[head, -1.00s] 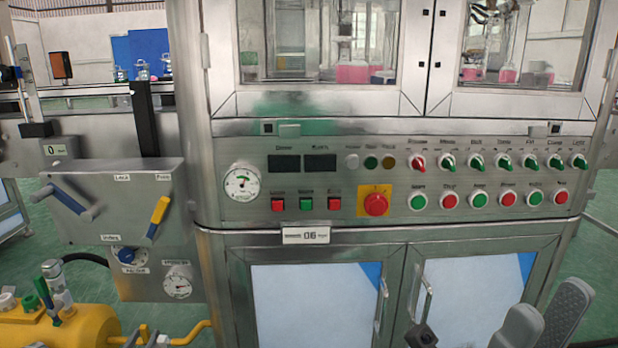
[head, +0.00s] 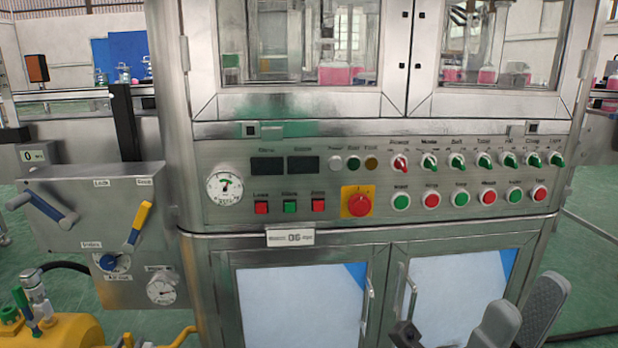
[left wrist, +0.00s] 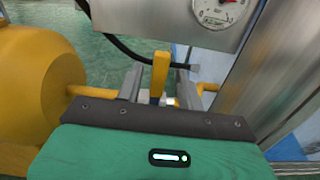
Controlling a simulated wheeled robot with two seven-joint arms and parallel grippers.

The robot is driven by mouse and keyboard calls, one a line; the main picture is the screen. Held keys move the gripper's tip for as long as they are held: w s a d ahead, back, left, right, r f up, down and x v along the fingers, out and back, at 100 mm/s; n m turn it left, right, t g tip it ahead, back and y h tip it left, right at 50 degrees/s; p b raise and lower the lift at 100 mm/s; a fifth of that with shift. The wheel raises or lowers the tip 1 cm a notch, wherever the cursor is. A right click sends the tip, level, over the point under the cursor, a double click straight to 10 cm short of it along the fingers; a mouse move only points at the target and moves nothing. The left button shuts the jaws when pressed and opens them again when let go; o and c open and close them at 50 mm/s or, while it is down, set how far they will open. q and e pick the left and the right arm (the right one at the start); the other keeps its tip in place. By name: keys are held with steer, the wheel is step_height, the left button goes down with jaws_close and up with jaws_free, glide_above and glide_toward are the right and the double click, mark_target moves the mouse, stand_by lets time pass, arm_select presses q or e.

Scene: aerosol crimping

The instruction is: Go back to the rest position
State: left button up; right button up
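In the left wrist view, the two grey fingers of my left gripper (left wrist: 158,88) stand apart, so it is open. A yellow lever (left wrist: 160,72) shows between them with a gap on each side. I cannot tell how far in front of the fingertips it is. My left gripper does not show clearly in the head view. Two grey rounded paddle shapes (head: 545,305) at the lower right of the head view may belong to my right gripper. They are cut off by the bottom edge, and I cannot tell its state.
The steel machine with its control panel (head: 375,180) fills the middle. A grey box with a yellow-handled lever (head: 138,222) is at its left. A yellow tank (head: 65,330) and pipe lie low at the left, close to my left gripper. Green floor shows at the right.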

arm_select(q)
steer(key=s+d, duration=0.1)
steer(key=s, duration=1.1)
steer(key=w, duration=0.9)
steer(key=w+a, duration=0.1)
steer(key=w, duration=0.3)
steer(key=shift+w+a, duration=0.1)
steer(key=shift+w, duration=0.1)
steer(key=shift+w+a+f+n+b, duration=0.1)
steer(key=shift+w+a+n+b, duration=0.1)
steer(key=shift+n+b, duration=0.15)
steer(key=shift+s+a+n, duration=0.15)
steer(key=shift+a+n, duration=0.35)
steer(key=shift+n, duration=0.15)
steer(key=shift+d, duration=0.1)
